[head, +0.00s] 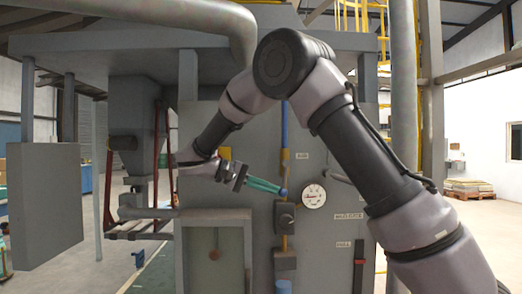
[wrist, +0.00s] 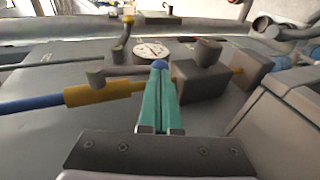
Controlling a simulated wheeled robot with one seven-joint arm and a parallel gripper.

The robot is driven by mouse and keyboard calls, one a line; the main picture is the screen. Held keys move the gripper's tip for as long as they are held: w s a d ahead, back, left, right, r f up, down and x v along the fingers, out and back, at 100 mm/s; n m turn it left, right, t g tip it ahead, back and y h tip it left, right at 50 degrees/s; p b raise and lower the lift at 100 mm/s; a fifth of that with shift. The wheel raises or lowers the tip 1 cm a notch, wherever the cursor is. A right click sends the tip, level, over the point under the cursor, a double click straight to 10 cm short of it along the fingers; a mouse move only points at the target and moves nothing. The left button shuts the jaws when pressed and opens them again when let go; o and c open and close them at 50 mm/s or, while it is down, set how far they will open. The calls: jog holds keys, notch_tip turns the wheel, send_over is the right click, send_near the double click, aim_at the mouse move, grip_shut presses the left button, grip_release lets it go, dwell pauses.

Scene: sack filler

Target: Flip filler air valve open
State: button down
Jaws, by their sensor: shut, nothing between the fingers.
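The air valve has a brass-yellow body (head: 285,158) on a blue vertical pipe, beside a small label that seems to read AIR. In the wrist view the yellow body (wrist: 105,92) lies across the left. A grey lever (wrist: 118,76) runs from it along the pipe and ends in a blue knob (wrist: 160,64). In the head view the knob (head: 283,192) hangs below the body. My gripper (head: 276,188) has green fingers, shut and empty. Their tips (wrist: 160,72) are right at the knob; I cannot tell whether they touch it.
A round white gauge (head: 314,195) sits just right of the knob. A dark block (head: 285,217) is on the pipe below. A grey box (head: 45,192) hangs at the left. A red-and-black lever (head: 359,252) is at lower right of the panel.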

jog(key=shift+d+f, duration=0.25)
jog(key=shift+d, duration=0.2)
dwell(0.5)
